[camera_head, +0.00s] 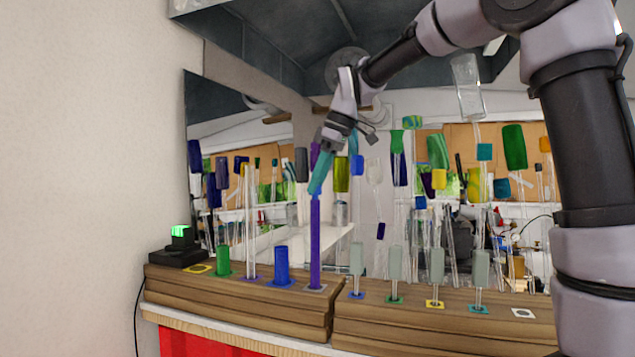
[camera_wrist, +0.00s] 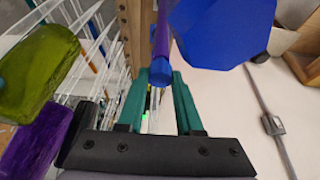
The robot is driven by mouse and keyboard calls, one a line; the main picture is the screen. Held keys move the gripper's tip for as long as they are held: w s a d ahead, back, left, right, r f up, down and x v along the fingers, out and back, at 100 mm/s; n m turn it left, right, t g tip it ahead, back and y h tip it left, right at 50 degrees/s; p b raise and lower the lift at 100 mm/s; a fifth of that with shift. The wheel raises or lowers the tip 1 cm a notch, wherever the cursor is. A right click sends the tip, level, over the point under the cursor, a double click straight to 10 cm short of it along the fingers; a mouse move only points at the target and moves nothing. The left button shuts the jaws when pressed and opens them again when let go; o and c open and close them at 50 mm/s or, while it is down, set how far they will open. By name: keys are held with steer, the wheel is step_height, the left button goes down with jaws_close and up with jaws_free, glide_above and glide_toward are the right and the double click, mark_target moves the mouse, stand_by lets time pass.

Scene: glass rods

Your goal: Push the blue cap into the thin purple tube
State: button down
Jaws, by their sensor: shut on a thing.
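The thin purple tube (camera_head: 315,245) stands upright in a wooden block, in a pale square base. My gripper (camera_head: 316,190) has teal fingers and comes down tilted from above. Its tips are at the top of the tube. In the wrist view, the small blue cap (camera_wrist: 160,73) sits between the tips of my gripper (camera_wrist: 163,76), which is shut on it. The purple tube (camera_wrist: 162,35) runs on just beyond the cap, in line with it.
A short blue cylinder (camera_head: 281,266) and a green one (camera_head: 223,261) stand left of the tube. Several grey-capped rods (camera_head: 357,262) stand to its right. Many coloured tubes crowd behind. A large blue piece (camera_wrist: 222,30) is close to my right finger in the wrist view.

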steer(key=shift+f, duration=0.55)
steer(key=c, duration=0.8)
jaws_free()
steer(key=shift+c, duration=0.2)
steer(key=v, duration=1.1)
